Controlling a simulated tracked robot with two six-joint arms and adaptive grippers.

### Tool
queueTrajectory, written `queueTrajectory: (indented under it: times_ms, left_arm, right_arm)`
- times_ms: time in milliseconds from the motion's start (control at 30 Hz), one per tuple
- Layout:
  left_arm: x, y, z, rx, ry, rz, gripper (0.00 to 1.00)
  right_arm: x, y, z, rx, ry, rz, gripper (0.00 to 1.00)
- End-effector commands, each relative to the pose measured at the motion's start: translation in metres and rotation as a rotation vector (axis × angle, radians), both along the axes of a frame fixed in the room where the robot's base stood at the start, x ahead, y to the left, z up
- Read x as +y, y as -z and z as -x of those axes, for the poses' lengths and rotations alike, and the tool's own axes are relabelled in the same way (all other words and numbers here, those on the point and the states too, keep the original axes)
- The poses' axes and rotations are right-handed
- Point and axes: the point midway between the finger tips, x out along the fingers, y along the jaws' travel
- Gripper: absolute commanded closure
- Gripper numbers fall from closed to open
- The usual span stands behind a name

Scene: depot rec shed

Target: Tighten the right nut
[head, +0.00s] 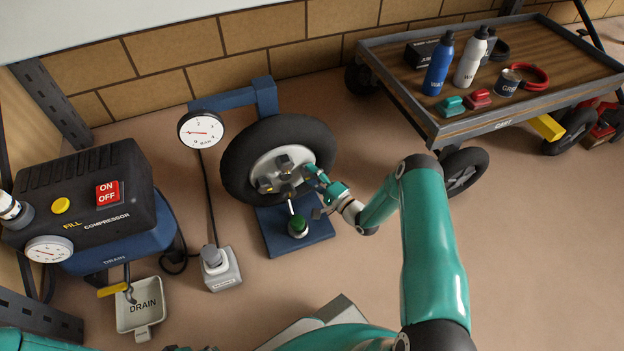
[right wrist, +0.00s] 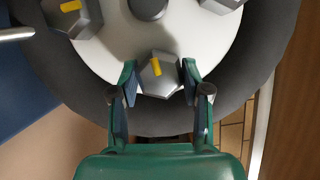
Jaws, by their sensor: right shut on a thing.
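The wheel (head: 237,165) has a black tyre and a pale hub disc and stands upright on a blue stand (head: 315,234). Grey nuts sit around its centre. The right nut (right wrist: 160,75) is a grey hex with a yellow mark, seen in the right wrist view. My right gripper (right wrist: 160,82) is shut on it, one finger on each side. In the head view my right gripper (head: 318,180) reaches the hub from the right and partly hides this nut. Another nut (right wrist: 75,18) with a yellow mark shows at the upper left of the wrist view. My left gripper does not show clearly.
A green-knobbed lever (head: 298,226) stands just below the hub. A gauge (head: 200,130) and a grey pedestal (head: 222,270) are left of the wheel. The compressor (head: 90,195) and drain tray (head: 140,318) are further left. A loaded cart (head: 500,125) stands right; floor between is clear.

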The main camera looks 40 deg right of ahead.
Motion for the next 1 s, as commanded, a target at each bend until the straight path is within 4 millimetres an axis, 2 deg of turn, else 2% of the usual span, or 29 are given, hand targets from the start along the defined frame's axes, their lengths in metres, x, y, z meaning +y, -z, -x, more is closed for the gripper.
queueTrajectory:
  times_ms: [33,300,800,833,967,1000]
  left_arm:
    - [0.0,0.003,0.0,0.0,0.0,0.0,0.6]
    - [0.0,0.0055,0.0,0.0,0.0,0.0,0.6]
    - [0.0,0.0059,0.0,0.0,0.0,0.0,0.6]
    - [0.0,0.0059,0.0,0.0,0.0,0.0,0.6]
    - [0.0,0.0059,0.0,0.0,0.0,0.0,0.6]
    - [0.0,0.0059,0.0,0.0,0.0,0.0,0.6]
  right_arm:
    - [-0.0047,0.0042,0.0006,0.001,0.013,-0.026,0.88]
    - [-0.0049,0.0039,0.0012,-0.023,0.015,-0.125,0.88]
    - [-0.0049,0.0041,0.001,-0.026,0.014,-0.147,0.88]
    - [-0.0049,0.0041,0.001,-0.026,0.014,-0.147,0.51]
    - [-0.0038,0.0035,0.0008,-0.028,0.011,-0.146,0.3]
    - [-0.0033,0.0033,0.0007,-0.029,0.01,-0.146,0.28]
